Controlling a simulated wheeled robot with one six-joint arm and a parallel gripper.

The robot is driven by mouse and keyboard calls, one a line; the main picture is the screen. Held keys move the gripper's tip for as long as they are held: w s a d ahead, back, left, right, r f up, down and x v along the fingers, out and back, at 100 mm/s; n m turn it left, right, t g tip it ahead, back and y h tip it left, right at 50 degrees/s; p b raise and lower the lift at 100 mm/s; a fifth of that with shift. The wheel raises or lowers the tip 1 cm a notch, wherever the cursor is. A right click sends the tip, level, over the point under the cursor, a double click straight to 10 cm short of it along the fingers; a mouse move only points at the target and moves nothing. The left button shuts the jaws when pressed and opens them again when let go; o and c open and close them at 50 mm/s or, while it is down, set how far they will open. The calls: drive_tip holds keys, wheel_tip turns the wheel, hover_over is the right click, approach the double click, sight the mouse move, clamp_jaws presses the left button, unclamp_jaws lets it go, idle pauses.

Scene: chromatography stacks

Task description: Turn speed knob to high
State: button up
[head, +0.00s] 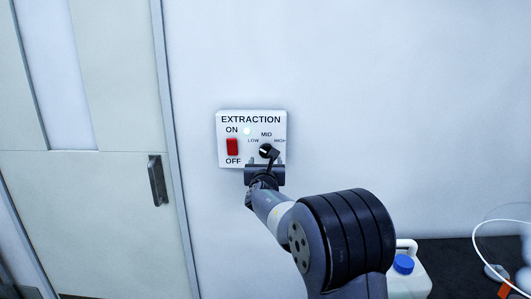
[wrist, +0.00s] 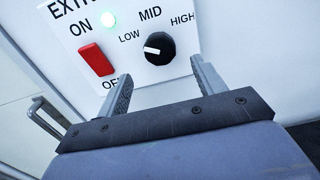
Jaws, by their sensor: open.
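The speed knob is a round black dial with a white mark, on the white EXTRACTION panel; it shows in the head view (head: 265,149) and the wrist view (wrist: 161,47). Its mark points left, towards the LOW label; MID is above it and HIGH to its upper right. My gripper (wrist: 160,69) is open and empty. In the wrist view its two fingers reach up from below towards the panel, one on each side of the knob's lower edge, apart from it. In the head view my gripper (head: 265,162) is just below the knob, with my arm partly covering the panel's lower edge.
A red ON/OFF switch (wrist: 97,59) is left of the knob, close to the left finger. A lit green-white lamp (wrist: 108,20) is above it. A door handle (head: 158,180) is at left. A white jug with a blue cap (head: 403,263) stands at lower right.

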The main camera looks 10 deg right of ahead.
sight(266, 153)
drive_tip(key=shift+w+d+p, duration=0.2)
drive_tip(key=shift+w+p, duration=0.2)
drive_tip(key=shift+w, duration=0.65)
drive_tip(key=shift+w+d+p, duration=0.2)
drive_tip(key=shift+w+p, duration=0.15)
drive_tip(key=shift+w, duration=0.65)
drive_tip(key=shift+w+d+p, duration=0.2)
drive_tip(key=shift+w+p, duration=0.2)
drive_tip(key=shift+w, duration=0.65)
drive_tip(key=shift+c, duration=0.6)
drive_tip(key=c, duration=0.9)
drive_tip(key=shift+o, duration=0.2)
